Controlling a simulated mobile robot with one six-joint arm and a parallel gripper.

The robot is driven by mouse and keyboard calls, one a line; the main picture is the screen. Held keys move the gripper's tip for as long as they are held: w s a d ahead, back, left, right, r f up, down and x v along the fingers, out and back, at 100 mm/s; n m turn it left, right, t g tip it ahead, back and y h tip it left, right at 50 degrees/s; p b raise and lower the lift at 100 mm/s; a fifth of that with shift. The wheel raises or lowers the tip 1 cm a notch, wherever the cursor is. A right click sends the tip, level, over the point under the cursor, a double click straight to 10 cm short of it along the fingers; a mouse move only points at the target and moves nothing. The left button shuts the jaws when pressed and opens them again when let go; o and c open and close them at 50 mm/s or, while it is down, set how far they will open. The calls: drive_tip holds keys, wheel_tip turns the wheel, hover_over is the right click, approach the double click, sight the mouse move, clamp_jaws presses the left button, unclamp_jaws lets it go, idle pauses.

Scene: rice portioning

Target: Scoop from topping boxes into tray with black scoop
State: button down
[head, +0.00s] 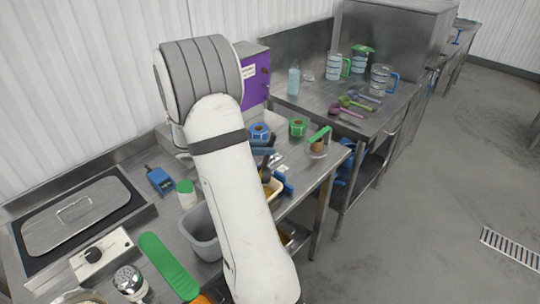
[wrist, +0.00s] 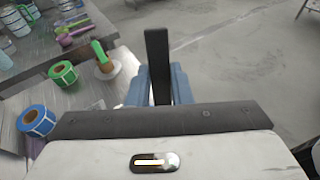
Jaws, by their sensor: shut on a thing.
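My gripper (wrist: 157,88) has blue fingers and is shut on the black scoop (wrist: 157,50), whose dark handle stands up between them in the wrist view. The scoop's bowl is not visible. In the head view my gripper (head: 273,168) is partly behind my white arm, above the right part of the steel counter. A box with a pale rim (head: 273,188) shows just under the gripper, mostly hidden by the arm. Another container with yellowish contents (head: 286,239) shows lower down beside the arm. I cannot clearly make out the tray.
A grey empty bin (head: 202,235) stands left of my arm. Blue (head: 259,132) and green (head: 298,127) tape rolls and a green-handled brush (head: 319,141) stand behind the gripper. Jugs and coloured scoops occupy the back table (head: 310,95).

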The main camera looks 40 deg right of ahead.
drive_tip(key=shift+w+a+g+h+b, duration=0.25)
drive_tip(key=shift+w+a+g+h, duration=0.15)
drive_tip(key=shift+a+h, duration=0.35)
drive_tip(key=shift+w+a+g+h+b, duration=0.25)
drive_tip(key=shift+w+a+h+b, duration=0.1)
drive_tip(key=shift+a+h, duration=0.4)
drive_tip(key=shift+w+a+g+h+b, duration=0.2)
drive_tip(key=shift+w+a+g+h, duration=0.2)
drive_tip(key=shift+a+h, duration=0.3)
drive_tip(key=shift+r, duration=0.15)
wheel_tip(320, 180, up, 8)
drive_tip(key=t+y+p, duration=0.7)
drive_tip(key=y+p, duration=0.2)
drive_tip(key=y, duration=0.6)
